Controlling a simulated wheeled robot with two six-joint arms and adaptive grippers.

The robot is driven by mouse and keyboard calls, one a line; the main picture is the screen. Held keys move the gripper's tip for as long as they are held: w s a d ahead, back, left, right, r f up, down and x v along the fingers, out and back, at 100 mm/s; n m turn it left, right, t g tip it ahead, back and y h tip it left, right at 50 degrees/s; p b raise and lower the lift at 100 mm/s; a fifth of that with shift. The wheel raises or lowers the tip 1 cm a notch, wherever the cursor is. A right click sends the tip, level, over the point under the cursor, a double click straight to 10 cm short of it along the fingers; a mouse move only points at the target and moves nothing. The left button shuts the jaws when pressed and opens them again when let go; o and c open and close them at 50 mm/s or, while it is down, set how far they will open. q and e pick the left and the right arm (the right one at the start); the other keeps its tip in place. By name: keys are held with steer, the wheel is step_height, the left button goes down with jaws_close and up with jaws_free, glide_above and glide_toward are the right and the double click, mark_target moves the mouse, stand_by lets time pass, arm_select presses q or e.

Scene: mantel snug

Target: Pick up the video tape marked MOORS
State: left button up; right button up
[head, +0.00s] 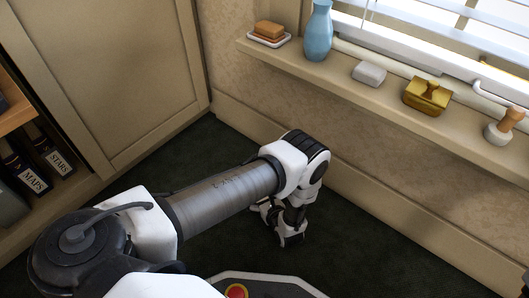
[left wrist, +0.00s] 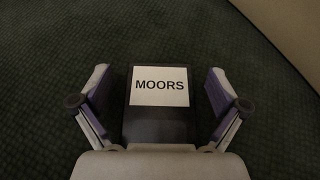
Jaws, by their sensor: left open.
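The video tape marked MOORS (left wrist: 161,118) shows in the left wrist view, a black case with a white label, on the dark green carpet. My left gripper (left wrist: 160,92) is open, with one finger on each side of the tape and a gap to each. In the head view my left gripper (head: 286,232) points down near the floor below the window ledge. The tape is hidden there behind my arm and gripper. My right gripper is not in view.
Tapes marked MAPS (head: 33,178) and STARS (head: 59,161) stand in a shelf at the left. The ledge (head: 330,76) holds a soap dish (head: 269,38), a blue vase (head: 318,32), a white block (head: 369,73), a yellow box (head: 426,96) and a wooden-handled item (head: 505,126).

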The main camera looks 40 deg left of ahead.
arm_select(q)
steer(key=shift+w+a+f, duration=0.2)
steer(key=shift+a, duration=0.15)
steer(key=shift+r, duration=0.1)
steer(key=c, duration=1.3)
steer(key=shift+r, duration=0.1)
